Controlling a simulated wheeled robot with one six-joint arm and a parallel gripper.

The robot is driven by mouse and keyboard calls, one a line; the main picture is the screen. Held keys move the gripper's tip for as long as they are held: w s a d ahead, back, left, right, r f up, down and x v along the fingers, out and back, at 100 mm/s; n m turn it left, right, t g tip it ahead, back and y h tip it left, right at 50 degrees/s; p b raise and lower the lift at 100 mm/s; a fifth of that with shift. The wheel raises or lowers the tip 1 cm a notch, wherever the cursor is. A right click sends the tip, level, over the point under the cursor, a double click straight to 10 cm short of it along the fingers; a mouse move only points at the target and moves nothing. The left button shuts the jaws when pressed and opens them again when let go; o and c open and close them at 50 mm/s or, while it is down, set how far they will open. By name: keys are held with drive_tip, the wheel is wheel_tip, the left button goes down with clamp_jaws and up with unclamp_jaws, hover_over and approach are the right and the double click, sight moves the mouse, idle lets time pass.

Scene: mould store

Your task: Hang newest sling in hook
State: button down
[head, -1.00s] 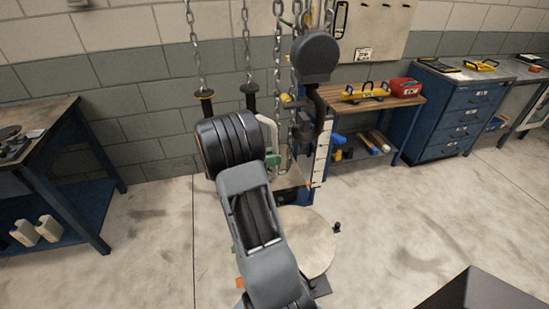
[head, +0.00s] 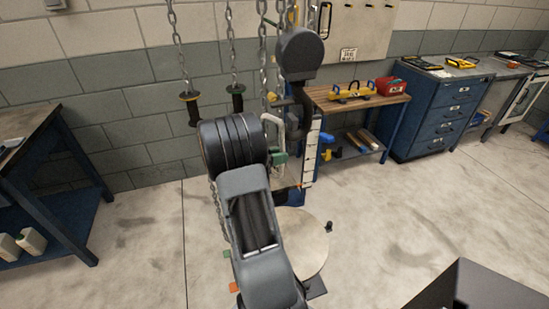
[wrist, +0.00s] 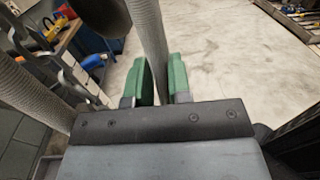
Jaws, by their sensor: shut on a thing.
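My gripper (head: 279,157) shows its green finger pads beyond my arm in the head view. In the wrist view the pads of my gripper (wrist: 163,62) are shut on a grey ribbed sling (wrist: 150,28), which runs between them. A pale looped tube (head: 275,119), apparently the held sling, rises above the pads in the head view. A dark hook (head: 304,96) hangs below a black rounded block (head: 299,52), just above and right of my gripper. The sling's lower part is hidden by my arm. No date on a tag can be read.
A round pale platform (head: 303,241) stands below on the floor. A wooden bench (head: 395,99) and blue drawers (head: 436,118) are at right, a workbench (head: 45,180) at left.

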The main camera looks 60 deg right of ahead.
drive_tip(key=s+d+f+b, duration=0.4)
drive_tip(key=d+f, duration=0.1)
drive_tip(key=d, duration=0.1)
drive_tip(key=shift+s, duration=0.3)
idle(1.0)
drive_tip(key=shift+f, duration=0.3)
idle(0.5)
drive_tip(key=c, duration=1)
unclamp_jaws()
drive_tip(key=shift+d, duration=0.1)
drive_tip(key=b+v, duration=0.1)
drive_tip(key=v, duration=1.2)
drive_tip(key=shift+w+a, duration=0.2)
drive_tip(key=shift+a, duration=0.1)
